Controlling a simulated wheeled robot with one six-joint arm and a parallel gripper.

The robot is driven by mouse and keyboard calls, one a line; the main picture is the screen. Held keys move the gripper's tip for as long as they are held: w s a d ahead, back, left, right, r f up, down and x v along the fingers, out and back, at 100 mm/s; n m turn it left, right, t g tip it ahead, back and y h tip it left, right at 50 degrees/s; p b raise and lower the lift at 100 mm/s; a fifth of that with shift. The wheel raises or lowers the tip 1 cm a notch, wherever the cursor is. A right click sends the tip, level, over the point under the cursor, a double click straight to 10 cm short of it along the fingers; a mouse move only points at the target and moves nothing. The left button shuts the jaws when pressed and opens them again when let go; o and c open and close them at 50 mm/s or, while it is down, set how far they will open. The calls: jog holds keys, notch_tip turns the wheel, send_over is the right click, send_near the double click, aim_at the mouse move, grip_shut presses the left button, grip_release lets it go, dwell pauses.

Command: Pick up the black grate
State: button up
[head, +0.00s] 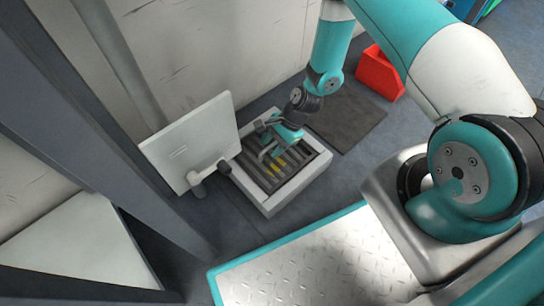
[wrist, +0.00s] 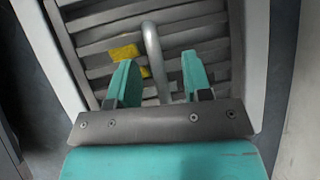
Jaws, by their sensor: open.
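The black grate (head: 305,158) is a dark slatted panel inside a pale rectangular frame (head: 270,207) on the floor. My gripper (head: 270,150) is over the grate in the head view. In the wrist view the grate's slats (wrist: 190,22) fill the space ahead of the fingers. A grey curved bar handle (wrist: 153,42) rises from the grate, and its lower end shows between my two teal fingertips (wrist: 158,78). The fingers are apart, one on each side of the handle, and hold nothing. I cannot tell the exact height of the fingers above the slats.
A yellow patch (wrist: 123,50) marks the slats. A white panel (head: 190,143) with a handle stands tilted at the left of the frame. A dark mat (head: 346,118) and a red object (head: 379,73) lie to the right. A grey post (head: 125,120) stands at left.

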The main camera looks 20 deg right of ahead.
jog(key=shift+a+f, duration=0.1)
jog(key=shift+f, duration=0.05)
jog(key=shift+c, duration=0.2)
grip_shut()
